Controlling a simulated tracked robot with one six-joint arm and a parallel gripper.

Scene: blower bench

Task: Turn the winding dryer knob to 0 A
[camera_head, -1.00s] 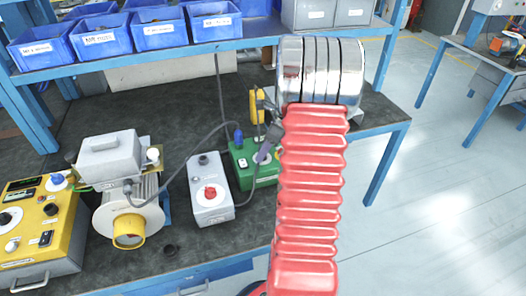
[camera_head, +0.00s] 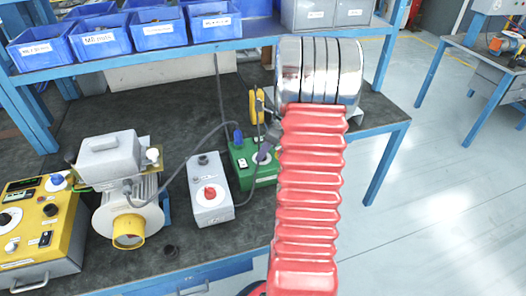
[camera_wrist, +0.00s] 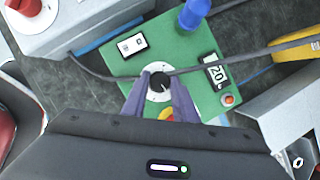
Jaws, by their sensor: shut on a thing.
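The green box (camera_head: 243,152) on the bench looks like the winding dryer. In the wrist view, its top (camera_wrist: 193,50) carries a black knob (camera_wrist: 159,81) on a white dial. My gripper (camera_wrist: 160,84) has its two purple fingers shut on this knob, one on each side. A white pointer mark shows on the knob; the dial figures are too small to read. In the head view, my gripper (camera_head: 263,155) is at the green box's top, and the knob is hidden.
A grey box with a red knob (camera_head: 210,193) stands left of the green box. A blue plug (camera_wrist: 194,13) and a grey cable (camera_wrist: 240,57) lie close to my fingers. A yellow meter (camera_head: 257,106) is behind. A motor (camera_head: 130,205) and yellow panel (camera_head: 45,225) stand farther left.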

